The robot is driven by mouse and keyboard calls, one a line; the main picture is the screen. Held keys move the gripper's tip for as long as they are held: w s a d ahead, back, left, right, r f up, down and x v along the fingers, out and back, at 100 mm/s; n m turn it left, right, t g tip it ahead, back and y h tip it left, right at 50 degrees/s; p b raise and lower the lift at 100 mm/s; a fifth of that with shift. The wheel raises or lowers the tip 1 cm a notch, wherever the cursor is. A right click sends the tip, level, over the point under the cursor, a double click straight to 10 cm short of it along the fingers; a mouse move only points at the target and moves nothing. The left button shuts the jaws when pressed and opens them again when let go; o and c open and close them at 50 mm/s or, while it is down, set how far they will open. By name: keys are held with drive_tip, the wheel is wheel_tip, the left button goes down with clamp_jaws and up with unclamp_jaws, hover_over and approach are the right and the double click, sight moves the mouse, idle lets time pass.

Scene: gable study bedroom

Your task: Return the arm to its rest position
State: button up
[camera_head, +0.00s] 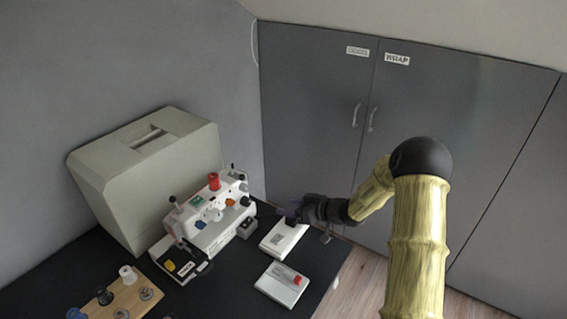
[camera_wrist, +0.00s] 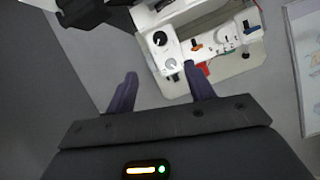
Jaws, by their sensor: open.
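My arm (camera_head: 415,240) reaches from the lower right of the head view toward the table. My gripper (camera_head: 292,214) is at its end, over the right part of the dark table, by a white box with a dark top part. In the wrist view my gripper (camera_wrist: 160,90) shows two purple fingers spread apart with nothing between them. The white sewing machine (camera_wrist: 205,50) is beyond the fingertips there. In the head view the sewing machine (camera_head: 205,215) stands left of my gripper. Whether the fingers touch the white box (camera_head: 283,238) cannot be told.
A large grey-beige case (camera_head: 150,180) stands behind the sewing machine. A wooden spool rack (camera_head: 120,295) is at lower left. Grey cupboard doors (camera_head: 440,110) stand behind my arm.

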drive_tip(key=shift+r, duration=0.1)
drive_tip(key=s+d+r+m+h+p, duration=0.3)
drive_tip(key=s+d+r+m+h, duration=0.1)
drive_tip(key=s+d+r+h, duration=0.4)
drive_tip(key=s+r+m+g+h+p, duration=0.1)
drive_tip(key=s+r+m+g, duration=0.1)
drive_tip(key=s, duration=0.8)
drive_tip(key=s+r+m+g+h+p, duration=0.1)
drive_tip(key=s+r+m+g+h, duration=0.1)
drive_tip(key=s, duration=0.8)
wheel_tip(320, 180, up, 3)
drive_tip(key=shift+s+f+g+p, duration=0.15)
drive_tip(key=shift+s+g+p, duration=0.2)
drive_tip(key=shift+g, duration=0.15)
